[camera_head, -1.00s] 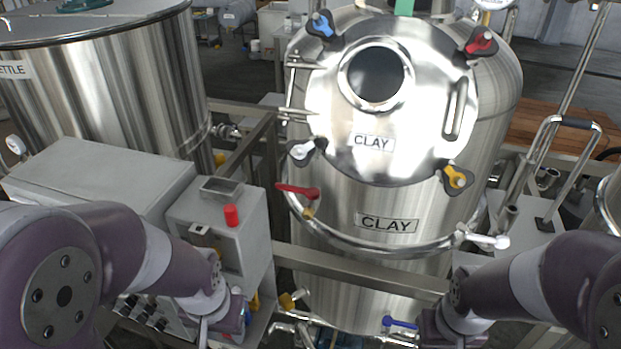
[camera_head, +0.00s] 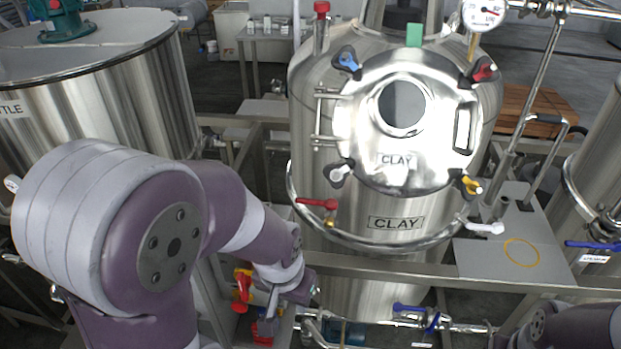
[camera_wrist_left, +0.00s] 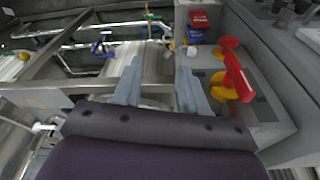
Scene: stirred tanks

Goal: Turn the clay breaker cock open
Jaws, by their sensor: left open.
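The clay tank (camera_head: 345,180) stands in the middle of the head view, with its round CLAY hatch (camera_head: 370,150) shut. A red-handled cock (camera_head: 317,203) sits on the tank's front left, its lever lying roughly level. Another red-topped fitting (camera_head: 322,10) stands upright on the tank's top left. I cannot tell which of them is the breaker cock. My left gripper (camera_wrist_left: 158,88) is open and empty in the left wrist view, with nothing between its fingers. My right gripper is out of view.
A red and yellow handle (camera_wrist_left: 234,75) on a grey cabinet is close right of my left gripper; it also shows in the head view (camera_head: 243,285). A steel frame rail and a pipe with a blue valve (camera_head: 410,308) run before the tank. A kettle (camera_head: 100,90) stands left.

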